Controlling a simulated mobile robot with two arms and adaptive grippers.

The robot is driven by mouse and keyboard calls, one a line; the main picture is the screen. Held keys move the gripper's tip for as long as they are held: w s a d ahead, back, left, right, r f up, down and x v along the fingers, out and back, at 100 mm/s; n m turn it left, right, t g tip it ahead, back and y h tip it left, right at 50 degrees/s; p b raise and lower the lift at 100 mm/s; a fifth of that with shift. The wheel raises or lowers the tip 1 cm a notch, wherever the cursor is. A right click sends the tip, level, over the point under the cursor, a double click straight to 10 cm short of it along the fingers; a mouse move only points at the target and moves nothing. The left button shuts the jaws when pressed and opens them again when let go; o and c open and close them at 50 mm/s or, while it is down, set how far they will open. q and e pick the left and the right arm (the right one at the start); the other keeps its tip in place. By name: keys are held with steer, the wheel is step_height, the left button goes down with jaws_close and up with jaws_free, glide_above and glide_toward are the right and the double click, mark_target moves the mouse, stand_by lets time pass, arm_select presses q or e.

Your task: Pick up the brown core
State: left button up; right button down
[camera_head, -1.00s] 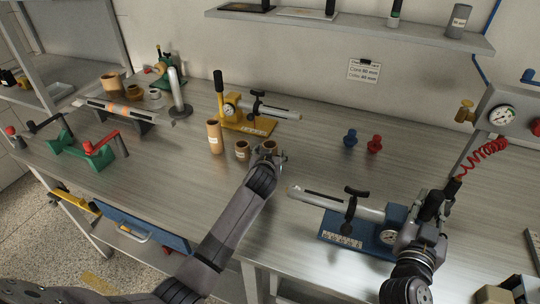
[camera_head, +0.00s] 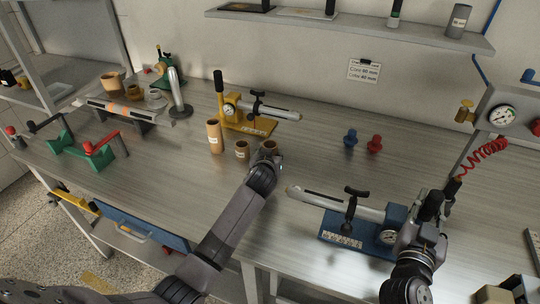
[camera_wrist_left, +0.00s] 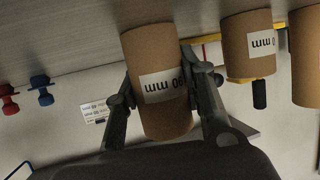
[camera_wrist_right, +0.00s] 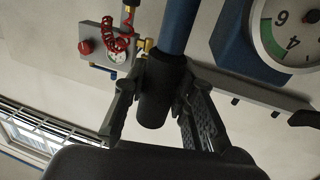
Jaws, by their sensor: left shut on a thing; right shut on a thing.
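A brown core (camera_wrist_left: 160,90) with a white label ending in "mm" is between the fingers of my left gripper (camera_wrist_left: 158,100), which is shut on it. In the head view that core (camera_head: 269,146) is mostly hidden behind my left gripper (camera_head: 264,160), at the worktop. A short brown core (camera_head: 242,150) and a taller brown core (camera_head: 214,136) stand upright to its left. My right gripper (camera_wrist_right: 155,105) is shut on the black handle (camera_wrist_right: 154,95) of the blue device; in the head view it is at the right (camera_head: 432,215).
The blue-based device (camera_head: 350,228) with a grey shaft lies right of my left gripper. A yellow device (camera_head: 245,122) stands behind the cores. Blue (camera_head: 350,138) and red (camera_head: 375,144) plugs stand farther right. Bare worktop lies between.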

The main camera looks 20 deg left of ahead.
arm_select(q)
steer(key=shift+c, duration=0.6)
step_height(320, 180, up, 9)
steer(key=s+f+n+h, duration=0.1)
steer(key=s+f, duration=0.1)
steer(key=s+f+n+h, duration=0.1)
steer(key=s+f, duration=0.1)
steer(key=f, duration=0.1)
steer(key=shift+n+g+h, duration=0.3)
steer(key=s+n+h, duration=0.1)
steer(key=s+f+n+h, duration=0.1)
steer(key=s, duration=0.1)
steer(key=shift+f+n, duration=0.3)
steer(key=s+n+h, duration=0.2)
steer(key=shift+s+a+f+n, duration=0.15)
steer(key=shift+s+f+n, duration=0.15)
steer(key=shift+s+n, duration=0.1)
steer(key=s+n, duration=0.1)
steer(key=s+r+n+h, duration=0.1)
steer(key=s, duration=0.1)
steer(key=s+a+n+h, duration=0.1)
steer(key=shift+s+r+t, duration=0.2)
steer(key=shift+t, duration=0.2)
steer(key=shift+s+r+n+h, duration=0.25)
steer(key=shift+s+n+h, duration=0.1)
steer(key=shift+n+h, duration=0.05)
steer(key=shift+a, duration=0.1)
